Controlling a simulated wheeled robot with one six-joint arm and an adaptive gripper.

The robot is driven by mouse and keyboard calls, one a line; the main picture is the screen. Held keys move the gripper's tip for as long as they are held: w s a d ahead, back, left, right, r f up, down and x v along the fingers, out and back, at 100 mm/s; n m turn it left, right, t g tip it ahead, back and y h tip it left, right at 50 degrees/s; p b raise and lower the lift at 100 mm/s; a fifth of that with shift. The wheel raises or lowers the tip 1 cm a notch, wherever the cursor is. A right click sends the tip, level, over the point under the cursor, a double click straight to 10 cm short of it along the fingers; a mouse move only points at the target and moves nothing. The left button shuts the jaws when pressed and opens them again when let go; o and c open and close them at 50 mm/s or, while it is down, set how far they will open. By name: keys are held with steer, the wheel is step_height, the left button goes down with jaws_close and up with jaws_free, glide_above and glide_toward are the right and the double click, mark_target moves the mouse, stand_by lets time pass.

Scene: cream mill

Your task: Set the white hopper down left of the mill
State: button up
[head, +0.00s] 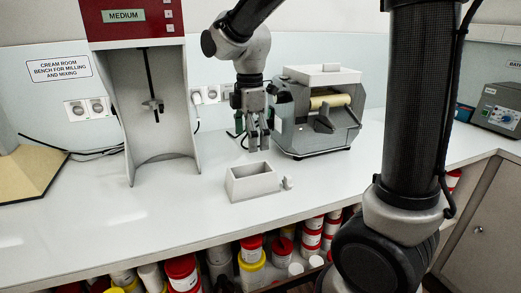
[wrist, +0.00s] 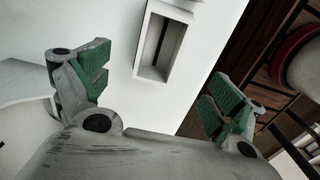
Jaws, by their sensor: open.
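The white hopper (head: 252,186), an open rectangular box, stands upright on the bench, in front and to the left of the mill. It also shows in the wrist view (wrist: 178,48), with a dark slot inside. The mill (head: 310,140) is grey with a pale yellow roller and a flat white part on top. My gripper (head: 258,140) is open and empty. It is above and slightly behind the hopper in the head view, apart from it. In the wrist view its green-padded fingers are spread wide, with the hopper beyond them.
A red-topped mixer (head: 133,15) with a grey stand is behind and left. A small white piece (head: 288,183) is at the hopper's right side. The bench left of the hopper is clear. Tubs (head: 183,272) stand under the front edge.

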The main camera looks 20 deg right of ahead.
steer(key=s+d+r+m+t, duration=0.2)
steer(key=s+d+m, duration=0.5)
steer(key=s+m, duration=0.2)
steer(key=s+d+r+m+t, duration=0.2)
steer(key=s+d+m, duration=0.6)
steer(key=s+m, duration=0.1)
steer(key=shift+s+r, duration=0.4)
steer(key=shift+s, duration=0.1)
